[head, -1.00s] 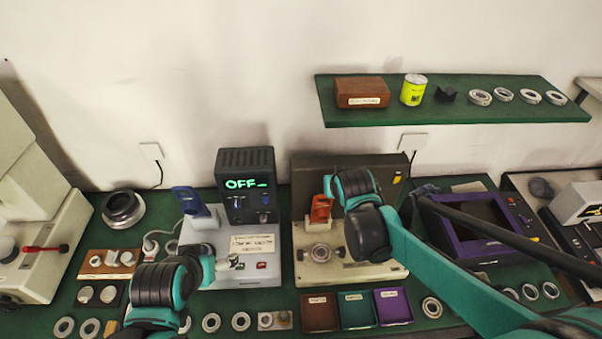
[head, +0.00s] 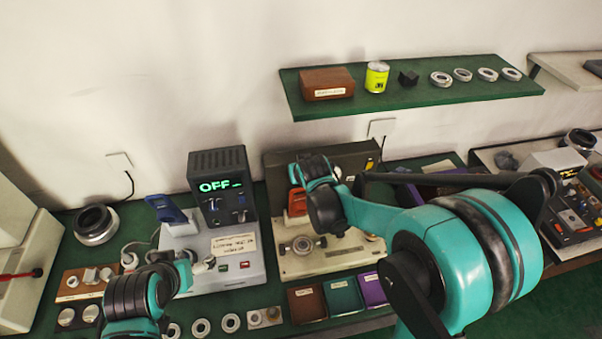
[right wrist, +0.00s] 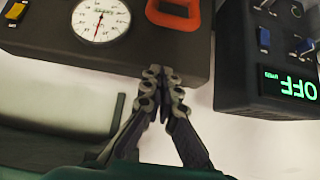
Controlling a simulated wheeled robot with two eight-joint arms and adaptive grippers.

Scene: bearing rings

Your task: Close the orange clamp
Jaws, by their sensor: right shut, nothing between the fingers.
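The orange clamp (head: 297,203) stands upright on the beige fixture (head: 345,258), behind its round metal seat (head: 303,244). My right wrist covers part of it in the head view. In the right wrist view, the clamp's orange handle (right wrist: 174,16) is at the top edge, cut off by the frame. My right gripper (right wrist: 163,73) is shut and empty, its tips by the dark gauge box's edge, apart from the handle. My left gripper (head: 207,265) is low in front of the grey device; its finger opening is too small to judge.
A dark box with a dial gauge (right wrist: 99,18) stands behind the clamp. The grey device with a blue handle (head: 166,210) and OFF display (head: 219,186) is left of the fixture. Coloured trays (head: 343,294) lie in front. A green shelf (head: 420,98) hangs above.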

